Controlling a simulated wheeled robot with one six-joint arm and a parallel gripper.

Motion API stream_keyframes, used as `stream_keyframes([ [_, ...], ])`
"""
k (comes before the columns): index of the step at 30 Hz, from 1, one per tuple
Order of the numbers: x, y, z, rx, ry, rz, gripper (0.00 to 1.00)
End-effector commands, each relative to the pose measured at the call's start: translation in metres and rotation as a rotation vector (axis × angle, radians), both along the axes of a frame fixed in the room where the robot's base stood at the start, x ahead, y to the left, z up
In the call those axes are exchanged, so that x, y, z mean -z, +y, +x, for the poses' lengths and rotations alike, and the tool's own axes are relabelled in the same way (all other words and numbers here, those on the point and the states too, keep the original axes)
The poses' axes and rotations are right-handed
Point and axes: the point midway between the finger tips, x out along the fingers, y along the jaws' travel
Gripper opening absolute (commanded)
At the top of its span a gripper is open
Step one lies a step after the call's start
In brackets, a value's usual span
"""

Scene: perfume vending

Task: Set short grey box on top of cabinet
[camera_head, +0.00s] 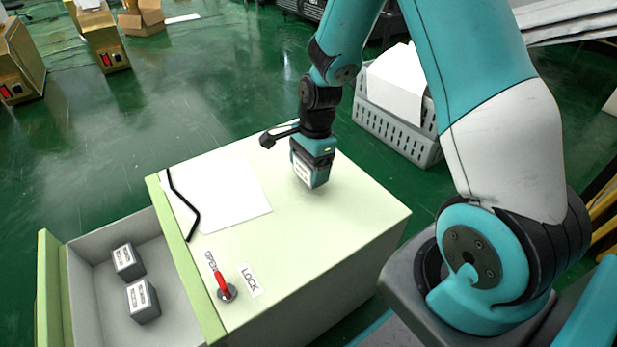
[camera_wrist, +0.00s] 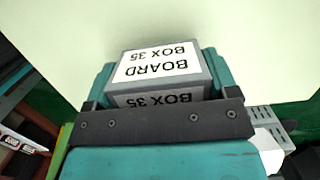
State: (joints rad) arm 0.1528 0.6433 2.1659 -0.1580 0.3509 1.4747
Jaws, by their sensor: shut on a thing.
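The cabinet (camera_head: 330,225) is pale green with a flat top and stands in the middle of the head view. My gripper (camera_head: 312,172) is over the far right part of its top. It is shut on a short grey box (camera_wrist: 160,68) with a white label reading "BOARD BOX 35", seen in the wrist view between the jaws.
An open drawer (camera_head: 88,255) at the cabinet's left holds two grey labelled boxes (camera_head: 143,300). A white sheet (camera_head: 235,190), a black handle (camera_head: 185,205) and a red lock lever (camera_head: 222,283) are on the cabinet top. A grey crate (camera_head: 395,130) stands behind.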

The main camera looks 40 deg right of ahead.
Motion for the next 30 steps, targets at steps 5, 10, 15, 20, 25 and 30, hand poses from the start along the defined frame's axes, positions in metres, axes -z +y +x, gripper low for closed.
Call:
stream_keyframes([
  [5,0.025,0.000,0.000,-0.001,0.000,0.000,0.52],
  [10,0.023,0.000,0.000,-0.001,-0.001,0.000,0.52],
  [15,0.027,0.000,0.000,0.000,0.000,0.000,0.52],
  [20,0.026,0.000,0.000,0.000,0.000,0.000,1.00],
  [25,0.025,0.000,0.000,0.000,-0.001,0.000,1.00],
  [30,0.005,-0.002,0.001,0.001,-0.003,-0.001,1.00],
])
